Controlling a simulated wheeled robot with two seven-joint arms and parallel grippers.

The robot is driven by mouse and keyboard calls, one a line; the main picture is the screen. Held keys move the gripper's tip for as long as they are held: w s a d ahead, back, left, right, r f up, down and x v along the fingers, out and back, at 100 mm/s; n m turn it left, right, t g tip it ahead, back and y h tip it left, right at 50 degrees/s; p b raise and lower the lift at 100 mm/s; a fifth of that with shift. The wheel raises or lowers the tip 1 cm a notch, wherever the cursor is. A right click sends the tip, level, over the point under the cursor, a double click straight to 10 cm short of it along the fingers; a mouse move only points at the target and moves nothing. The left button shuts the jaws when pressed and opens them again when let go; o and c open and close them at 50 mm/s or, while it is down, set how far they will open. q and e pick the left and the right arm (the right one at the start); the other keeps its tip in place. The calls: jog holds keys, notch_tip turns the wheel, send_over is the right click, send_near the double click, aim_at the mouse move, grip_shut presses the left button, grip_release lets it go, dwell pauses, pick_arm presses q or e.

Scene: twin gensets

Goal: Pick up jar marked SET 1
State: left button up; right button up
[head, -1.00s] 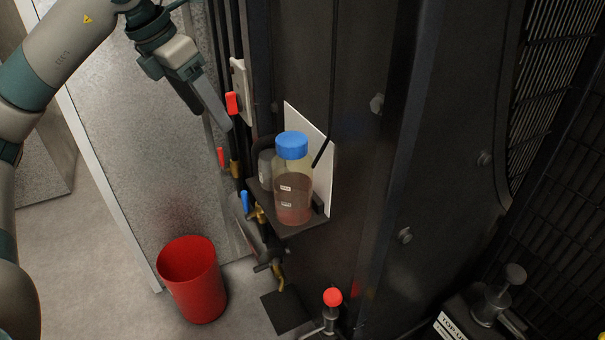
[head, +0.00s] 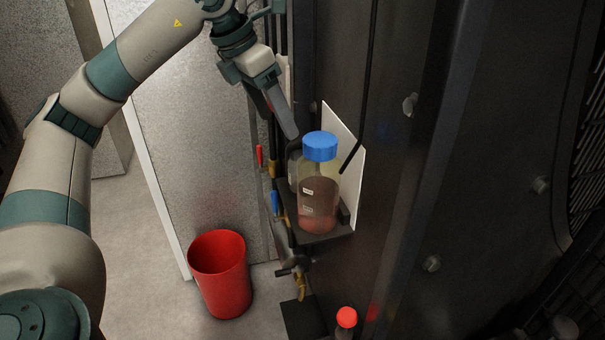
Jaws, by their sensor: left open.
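A clear jar (head: 318,200) with a blue lid and reddish-brown liquid stands upright on a small dark shelf (head: 325,238) on the dark cabinet. It bears small white labels whose writing is too small to read. A grey object (head: 293,165) stands behind it, partly hidden. My left gripper (head: 285,122) is above and left of the jar, pointing down and to the right, apart from the lid as far as I can tell. Its fingers overlap in this view and hold nothing visible. My right gripper is out of view.
A white panel (head: 352,165) stands behind the jar and a thin black rod passes beside it. Valves with red (head: 259,156) and blue (head: 275,202) handles are left of the shelf. A red bin (head: 220,275) stands on the floor. A red knob (head: 346,317) is below.

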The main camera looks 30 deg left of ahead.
pick_arm(q)
jog(key=p, duration=0.2)
send_near(294, 155)
notch_tip(294, 155, down, 2)
jog(key=d, duration=0.2)
jog(key=x, duration=0.2)
jog(key=p+x, duration=0.1)
jog(key=x, duration=0.2)
jog(key=shift+a+f, duration=0.15)
jog(key=shift+f, duration=0.15)
jog(key=shift+w+f, duration=0.2)
jog(key=shift+f, duration=0.3)
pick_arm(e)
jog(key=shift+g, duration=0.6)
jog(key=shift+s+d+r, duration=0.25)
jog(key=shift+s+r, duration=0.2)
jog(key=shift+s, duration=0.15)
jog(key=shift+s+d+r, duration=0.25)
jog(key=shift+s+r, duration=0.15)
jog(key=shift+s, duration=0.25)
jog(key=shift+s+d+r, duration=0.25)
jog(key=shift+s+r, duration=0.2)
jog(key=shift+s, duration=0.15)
